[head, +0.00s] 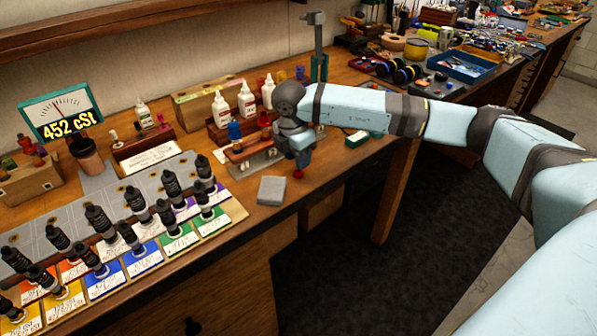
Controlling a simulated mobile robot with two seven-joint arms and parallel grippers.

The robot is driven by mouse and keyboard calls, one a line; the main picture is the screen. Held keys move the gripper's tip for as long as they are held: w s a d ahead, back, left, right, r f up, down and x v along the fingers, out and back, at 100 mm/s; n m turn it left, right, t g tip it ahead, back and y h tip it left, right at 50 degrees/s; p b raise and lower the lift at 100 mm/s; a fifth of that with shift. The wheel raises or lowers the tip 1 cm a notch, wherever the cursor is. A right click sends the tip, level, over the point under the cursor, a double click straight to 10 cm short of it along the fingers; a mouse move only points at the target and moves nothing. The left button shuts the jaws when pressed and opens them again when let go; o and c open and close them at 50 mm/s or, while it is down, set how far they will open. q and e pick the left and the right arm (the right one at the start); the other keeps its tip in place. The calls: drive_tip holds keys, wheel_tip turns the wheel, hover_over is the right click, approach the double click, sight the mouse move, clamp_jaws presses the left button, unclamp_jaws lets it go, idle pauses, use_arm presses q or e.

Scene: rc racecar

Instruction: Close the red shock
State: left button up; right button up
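My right gripper (299,165) points down just right of the stand, near the bench edge. A small red piece (299,174) shows at its fingertips. The fingers are small and partly hidden by the wrist, so I cannot tell whether they grip it. My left gripper is out of view.
Several black-capped bottles (130,236) stand on coloured cards at the left. A grey block (271,190) lies near the front edge. White bottles (221,108) stand behind the stand. A display (62,116) reads 452 cSt. A blue tray (462,66) sits far right.

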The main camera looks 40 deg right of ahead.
drive_tip(key=f, duration=0.3)
drive_tip(key=shift+d+f, duration=0.2)
clamp_jaws()
